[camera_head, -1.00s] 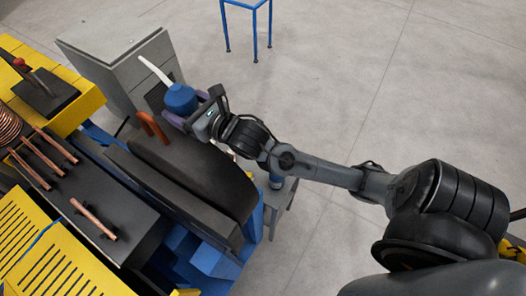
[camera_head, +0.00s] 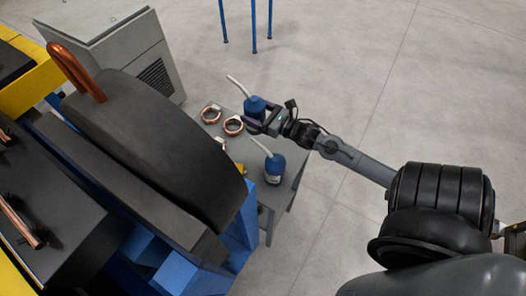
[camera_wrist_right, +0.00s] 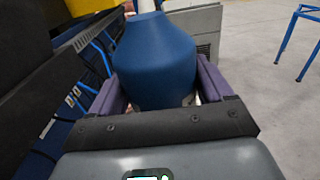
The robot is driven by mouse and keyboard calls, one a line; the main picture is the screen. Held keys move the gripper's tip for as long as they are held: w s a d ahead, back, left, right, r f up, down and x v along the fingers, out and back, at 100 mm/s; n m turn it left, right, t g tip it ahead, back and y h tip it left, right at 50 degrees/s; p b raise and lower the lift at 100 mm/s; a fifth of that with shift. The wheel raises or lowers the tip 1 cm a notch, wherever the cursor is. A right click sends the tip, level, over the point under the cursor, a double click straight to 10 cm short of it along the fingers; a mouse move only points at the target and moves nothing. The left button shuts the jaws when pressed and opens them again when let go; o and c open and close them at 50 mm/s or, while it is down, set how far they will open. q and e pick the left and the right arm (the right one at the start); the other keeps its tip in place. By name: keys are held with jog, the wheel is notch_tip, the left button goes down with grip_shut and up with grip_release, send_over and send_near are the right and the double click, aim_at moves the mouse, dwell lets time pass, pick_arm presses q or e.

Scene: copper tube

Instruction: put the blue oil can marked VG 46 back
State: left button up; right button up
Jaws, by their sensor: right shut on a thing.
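My right gripper (camera_head: 258,120) is shut on a blue oil can (camera_head: 254,105) with a white spout. It holds the can over or near the far end of a grey side table (camera_head: 281,205). In the right wrist view the can (camera_wrist_right: 156,62) sits between the purple fingers, and no marking on it can be read. A second blue oil can (camera_head: 275,168) with a white spout and a pale label stands on the table, nearer to me; its label is too small to read. My left gripper is not in view.
Copper rings (camera_head: 233,126) lie on the table left of the held can. The big dark machine (camera_head: 150,140) with its blue frame stands close on the left. A grey cabinet (camera_head: 115,45) stands behind. Open floor lies to the right.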

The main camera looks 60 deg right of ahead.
jog(key=f, duration=0.1)
jog(key=s+d+f, duration=0.1)
jog(key=f+b, duration=0.1)
jog(key=shift+s+d+f, duration=0.3)
jog(key=shift+s+d, duration=0.1)
notch_tip(320, 180, down, 5)
jog(key=shift+r+b, duration=0.15)
jog(key=shift+b, duration=0.2)
jog(key=shift+f, duration=2.15)
jog(key=shift+b, duration=0.3)
jog(key=shift+f, duration=0.2)
jog(key=o, duration=1.5)
jog(key=shift+o, duration=0.2)
